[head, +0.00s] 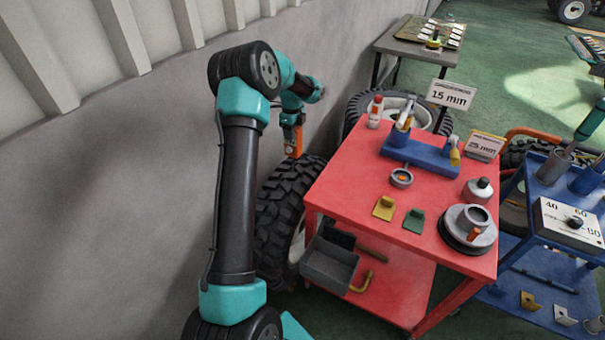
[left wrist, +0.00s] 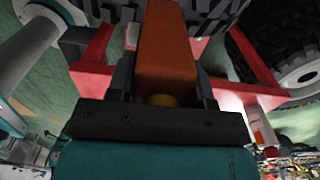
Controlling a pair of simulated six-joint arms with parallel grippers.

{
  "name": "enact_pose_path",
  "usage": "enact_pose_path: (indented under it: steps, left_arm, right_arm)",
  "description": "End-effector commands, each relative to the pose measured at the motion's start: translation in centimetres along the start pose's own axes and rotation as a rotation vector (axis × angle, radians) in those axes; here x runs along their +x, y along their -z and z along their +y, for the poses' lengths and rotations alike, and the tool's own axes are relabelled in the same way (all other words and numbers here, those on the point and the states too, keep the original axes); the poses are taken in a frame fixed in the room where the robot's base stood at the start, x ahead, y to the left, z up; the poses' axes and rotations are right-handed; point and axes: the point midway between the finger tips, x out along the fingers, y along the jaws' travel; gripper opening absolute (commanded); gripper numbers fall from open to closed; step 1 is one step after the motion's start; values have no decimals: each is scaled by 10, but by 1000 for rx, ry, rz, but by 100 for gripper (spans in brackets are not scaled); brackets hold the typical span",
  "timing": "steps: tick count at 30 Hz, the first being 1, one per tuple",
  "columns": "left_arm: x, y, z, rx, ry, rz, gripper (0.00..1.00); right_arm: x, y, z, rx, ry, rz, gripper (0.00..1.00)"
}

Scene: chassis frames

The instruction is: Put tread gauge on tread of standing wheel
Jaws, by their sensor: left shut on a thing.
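The orange tread gauge (head: 294,143) is gripped in my left gripper (head: 291,120), hanging upright with its lower end at the top of the standing wheel (head: 281,203). In the left wrist view the gauge (left wrist: 166,50) sits between the shut fingers (left wrist: 163,92), with dark chunky tread (left wrist: 218,12) beyond it. I cannot tell whether the gauge touches the tread. The wheel stands upright between the grey wall and the red cart, its right side partly hidden by the cart. My right gripper is not in view.
A blue cart (head: 548,262) stands at right. The wall (head: 130,190) is close on the left.

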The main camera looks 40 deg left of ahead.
Motion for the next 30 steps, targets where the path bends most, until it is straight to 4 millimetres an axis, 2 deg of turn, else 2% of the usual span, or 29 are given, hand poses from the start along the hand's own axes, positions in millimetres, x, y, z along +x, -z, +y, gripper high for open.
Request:
enact_pose_path:
  steps: [10,21,30]
  left_arm:
    - [4,1,0,0,-1,0,16]
    - [57,1,0,1,-1,0,16]
    - [62,1,0,0,0,0,16]
  right_arm:
    - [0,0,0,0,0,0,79]
    - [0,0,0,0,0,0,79]
    - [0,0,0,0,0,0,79]
